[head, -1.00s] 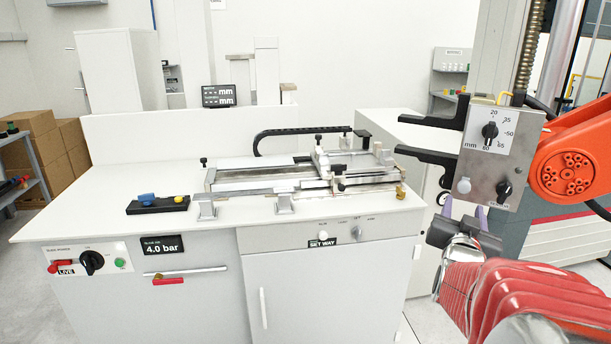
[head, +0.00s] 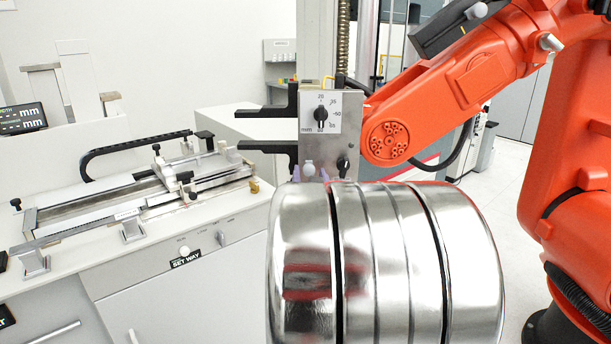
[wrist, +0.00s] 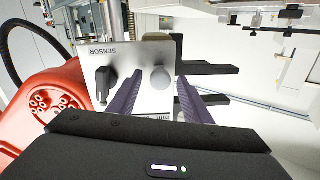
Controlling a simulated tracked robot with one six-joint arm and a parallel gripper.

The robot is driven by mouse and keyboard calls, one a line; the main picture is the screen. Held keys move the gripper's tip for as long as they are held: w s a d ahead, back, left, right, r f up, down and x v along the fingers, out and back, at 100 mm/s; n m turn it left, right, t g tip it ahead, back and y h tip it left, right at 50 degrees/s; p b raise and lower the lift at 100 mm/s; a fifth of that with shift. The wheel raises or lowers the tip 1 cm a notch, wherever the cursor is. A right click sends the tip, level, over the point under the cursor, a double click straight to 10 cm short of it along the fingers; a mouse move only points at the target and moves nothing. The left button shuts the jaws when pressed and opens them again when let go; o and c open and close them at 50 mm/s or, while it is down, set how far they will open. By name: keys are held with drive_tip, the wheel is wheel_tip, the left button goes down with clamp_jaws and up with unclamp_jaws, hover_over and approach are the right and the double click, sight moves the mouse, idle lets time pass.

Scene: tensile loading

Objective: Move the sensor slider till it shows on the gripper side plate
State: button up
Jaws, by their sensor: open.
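A grey metal plate (head: 318,145) on the column carries a white dial face (head: 321,105) in mm with a black pointer knob. Below the dial are a pale round knob (head: 308,168) and a black knob (head: 343,164). In the wrist view the plate (wrist: 150,52) bears the word SENSOR, beside the black knob (wrist: 103,84). My gripper (wrist: 160,76) is open, its purple fingers on either side of the pale knob (wrist: 158,82); I cannot tell whether they touch it. I cannot single out a sensor slider. In the head view my silver wrist hides most of my gripper.
Two black arms (head: 265,146) jut left from the plate's side. A white bench with a slide rig (head: 140,195) stands at the left. A small display (head: 22,118) shows mm readings. A black cable (wrist: 18,45) hangs near the plate in the wrist view.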

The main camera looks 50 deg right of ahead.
drive_tip(key=shift+c, duration=0.6)
clamp_jaws()
drive_tip(key=shift+r, duration=0.35)
drive_tip(key=shift+o, duration=0.6)
unclamp_jaws()
